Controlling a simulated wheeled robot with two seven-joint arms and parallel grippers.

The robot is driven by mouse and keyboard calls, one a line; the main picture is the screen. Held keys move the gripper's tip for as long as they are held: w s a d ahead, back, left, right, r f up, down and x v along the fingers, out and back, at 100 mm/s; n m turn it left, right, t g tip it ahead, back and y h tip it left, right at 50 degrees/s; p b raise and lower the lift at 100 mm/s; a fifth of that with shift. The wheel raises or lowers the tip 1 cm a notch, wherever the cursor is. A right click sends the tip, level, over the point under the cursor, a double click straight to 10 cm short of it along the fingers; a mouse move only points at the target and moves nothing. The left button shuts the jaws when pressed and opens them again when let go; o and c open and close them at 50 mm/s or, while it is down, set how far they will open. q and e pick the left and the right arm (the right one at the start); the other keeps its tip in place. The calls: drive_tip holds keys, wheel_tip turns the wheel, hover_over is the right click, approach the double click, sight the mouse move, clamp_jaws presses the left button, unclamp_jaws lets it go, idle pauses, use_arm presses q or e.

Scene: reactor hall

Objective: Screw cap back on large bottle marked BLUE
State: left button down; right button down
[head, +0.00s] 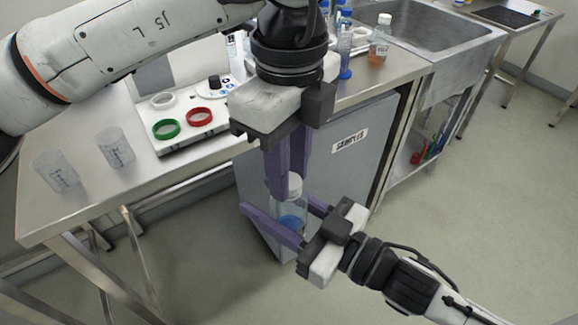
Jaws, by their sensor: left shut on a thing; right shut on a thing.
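A clear bottle (290,212) with blue liquid in its lower part is held upright in the air in front of the grey cabinet. My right gripper (279,204) comes from the lower right and is shut around the bottle's body, one purple finger on each side. A white cap (295,183) is at the bottle's top. My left gripper (287,186) points down from above and is shut on the cap, its near finger hiding part of it. I cannot tell how the cap sits on the neck, and no marking on the bottle is readable.
On the steel bench (60,211) stand two clear beakers (115,147) and a white tray with a green ring (166,129) and a red ring (199,117). Blue-capped bottles and an orange-liquid bottle (378,42) stand near the sink (430,30). The floor at right is clear.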

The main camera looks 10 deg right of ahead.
use_arm(q)
drive_tip(key=m, duration=0.5)
drive_tip(key=shift+m, duration=0.3)
drive_tip(key=m, duration=1.2)
drive_tip(key=shift+m, duration=0.3)
drive_tip(key=m, duration=1)
drive_tip(key=shift+f+m, duration=0.1)
drive_tip(key=shift+m, duration=0.2)
drive_tip(key=m, duration=1.2)
drive_tip(key=shift+m, duration=0.4)
drive_tip(key=m, duration=0.5)
drive_tip(key=c, duration=1.3)
unclamp_jaws()
drive_tip(key=shift+c, duration=0.2)
